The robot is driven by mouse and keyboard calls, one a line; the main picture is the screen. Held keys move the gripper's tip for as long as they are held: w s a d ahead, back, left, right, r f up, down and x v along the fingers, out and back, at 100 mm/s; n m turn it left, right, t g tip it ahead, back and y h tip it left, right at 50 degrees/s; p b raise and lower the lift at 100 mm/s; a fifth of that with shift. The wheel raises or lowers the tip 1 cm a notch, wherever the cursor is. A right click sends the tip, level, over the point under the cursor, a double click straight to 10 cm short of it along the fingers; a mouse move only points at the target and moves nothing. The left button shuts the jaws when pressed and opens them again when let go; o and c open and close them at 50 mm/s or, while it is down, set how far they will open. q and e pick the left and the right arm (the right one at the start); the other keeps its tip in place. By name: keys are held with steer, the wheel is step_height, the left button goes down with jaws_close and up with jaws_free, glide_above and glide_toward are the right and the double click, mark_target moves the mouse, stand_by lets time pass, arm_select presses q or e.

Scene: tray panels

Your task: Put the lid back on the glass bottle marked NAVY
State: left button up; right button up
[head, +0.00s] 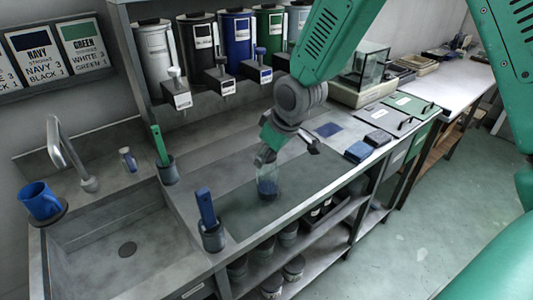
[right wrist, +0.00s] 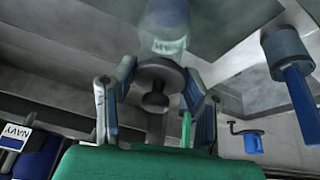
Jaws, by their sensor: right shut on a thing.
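The glass bottle (head: 268,187) stands upright on the grey counter, with dark blue contents low in it; no marking on it is legible. My right gripper (head: 266,156) is directly above the bottle mouth. In the right wrist view the bottle (right wrist: 166,28) shows just beyond the fingers. A dark round lid (right wrist: 158,72) with a knob is between the fingers of my right gripper (right wrist: 155,90), which is shut on it. The lid is close to the bottle's rim; I cannot tell whether they touch. My left gripper is not in view.
A blue-handled tool in a holder (head: 212,235) stands left of the bottle, near the sink (head: 125,225). A green-handled one (head: 160,155) stands behind. Dispensers (head: 238,45) line the back. Blue pads (head: 358,151) lie to the right. The counter around the bottle is clear.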

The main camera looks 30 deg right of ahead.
steer(key=shift+d, duration=0.1)
steer(key=shift+a, duration=0.3)
steer(key=shift+d, duration=0.1)
steer(key=shift+d+f, duration=0.1)
steer(key=shift+d, duration=0.25)
steer(key=shift+a+f+p, duration=0.15)
steer(key=shift+a+p, duration=0.1)
steer(key=shift+p, duration=0.15)
steer(key=shift+d, duration=0.15)
stand_by(0.5)
steer(key=shift+p, duration=0.3)
